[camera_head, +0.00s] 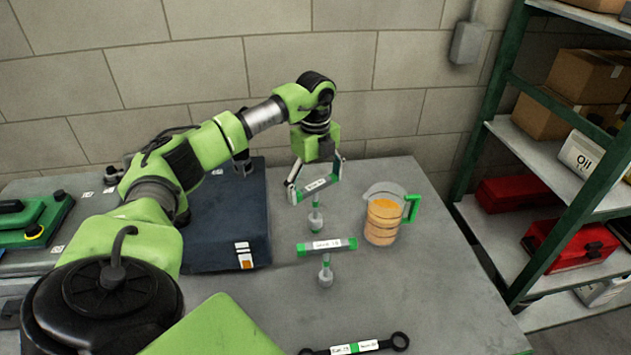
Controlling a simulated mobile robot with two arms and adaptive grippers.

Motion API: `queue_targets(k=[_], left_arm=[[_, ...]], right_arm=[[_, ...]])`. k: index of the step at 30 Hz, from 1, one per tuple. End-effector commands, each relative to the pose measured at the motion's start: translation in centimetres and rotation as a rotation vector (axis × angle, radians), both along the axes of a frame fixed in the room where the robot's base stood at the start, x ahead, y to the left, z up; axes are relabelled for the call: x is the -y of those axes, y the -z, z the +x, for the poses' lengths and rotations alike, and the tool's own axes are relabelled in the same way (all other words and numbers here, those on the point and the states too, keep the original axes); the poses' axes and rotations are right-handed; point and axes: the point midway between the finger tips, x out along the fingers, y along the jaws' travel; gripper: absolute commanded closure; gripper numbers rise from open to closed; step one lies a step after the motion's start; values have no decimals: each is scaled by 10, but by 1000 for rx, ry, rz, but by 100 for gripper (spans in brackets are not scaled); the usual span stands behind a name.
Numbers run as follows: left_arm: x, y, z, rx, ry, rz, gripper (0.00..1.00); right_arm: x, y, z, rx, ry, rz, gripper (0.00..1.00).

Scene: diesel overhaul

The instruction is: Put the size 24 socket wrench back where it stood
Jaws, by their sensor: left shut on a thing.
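My left gripper (315,181) is over the back middle of the grey workbench. It is shut on the T-shaped socket wrench (318,186), with a finger at each end of its grey and green handle. The wrench hangs upright, its socket end down; I cannot tell whether it touches the bench. Its label is too small to read surely. A second, similar socket wrench (327,245) stands upright in front of it, apart from the gripper, with a white label on its handle. My right gripper is not in view.
A clear jug (383,219) with orange contents and a green handle stands just right of the wrenches. A dark blue case (226,225) lies to the left. A flat wrench (354,348) lies at the front. The bench (440,290) is clear at right; a shelf rack (508,200) stands beyond.

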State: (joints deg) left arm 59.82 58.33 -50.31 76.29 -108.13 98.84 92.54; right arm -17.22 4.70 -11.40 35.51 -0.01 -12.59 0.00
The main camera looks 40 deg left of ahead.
Motion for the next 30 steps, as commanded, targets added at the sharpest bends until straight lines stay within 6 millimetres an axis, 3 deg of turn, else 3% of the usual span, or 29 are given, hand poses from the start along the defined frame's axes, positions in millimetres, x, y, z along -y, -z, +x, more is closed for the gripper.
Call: queue_targets(k=[19,20,21,30], left_arm=[[0,24,0,1,0,0,62],[0,23,0,1,0,0,5],[0,22,0,1,0,0,0],[0,23,0,-1,0,0,0]], right_arm=[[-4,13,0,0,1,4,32],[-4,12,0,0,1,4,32],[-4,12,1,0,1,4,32],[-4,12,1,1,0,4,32]])
